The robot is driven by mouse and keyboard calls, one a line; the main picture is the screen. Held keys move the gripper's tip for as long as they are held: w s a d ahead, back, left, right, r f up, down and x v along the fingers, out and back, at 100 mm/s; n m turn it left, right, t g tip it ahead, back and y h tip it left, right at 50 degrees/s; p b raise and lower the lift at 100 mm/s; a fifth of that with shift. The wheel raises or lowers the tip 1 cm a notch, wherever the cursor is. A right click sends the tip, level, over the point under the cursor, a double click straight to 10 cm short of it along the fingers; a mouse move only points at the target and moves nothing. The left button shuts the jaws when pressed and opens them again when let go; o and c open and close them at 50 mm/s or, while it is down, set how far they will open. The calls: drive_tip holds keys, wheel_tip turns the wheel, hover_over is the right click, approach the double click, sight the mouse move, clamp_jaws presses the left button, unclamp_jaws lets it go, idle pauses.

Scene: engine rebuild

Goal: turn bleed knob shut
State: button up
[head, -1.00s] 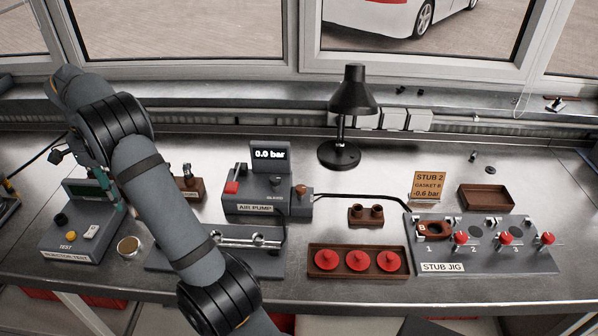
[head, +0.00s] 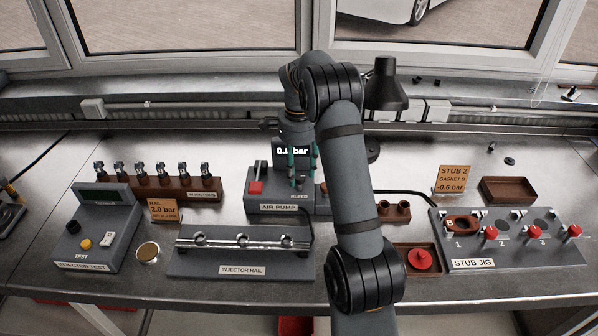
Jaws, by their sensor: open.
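The grey air pump (head: 262,197) stands mid-bench, with its display (head: 284,151) partly covered by my gripper; it begins "0." and ends "bar". The small dark bleed knob (head: 299,180) is on the pump's top, right of the red switch (head: 256,187) and just behind the bleed label. My gripper (head: 302,172) points down over the knob, with its teal fingers apart and nothing visibly held. The fingertips are close above or beside the knob; I cannot tell whether they touch it. The knob's turn position is too small to read.
My arm hides part of the pump's right side and the red-cap tray (head: 405,271). The black lamp (head: 386,90) stands close behind my arm. The injector rail (head: 240,262) lies in front, the injector rack (head: 178,190) left, and the stub jig (head: 520,255) right.

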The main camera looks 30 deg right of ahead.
drive_tip(key=shift+d+f, duration=0.1)
drive_tip(key=shift+f, duration=0.45)
drive_tip(key=c, duration=1.1)
drive_tip(key=shift+c, duration=0.3)
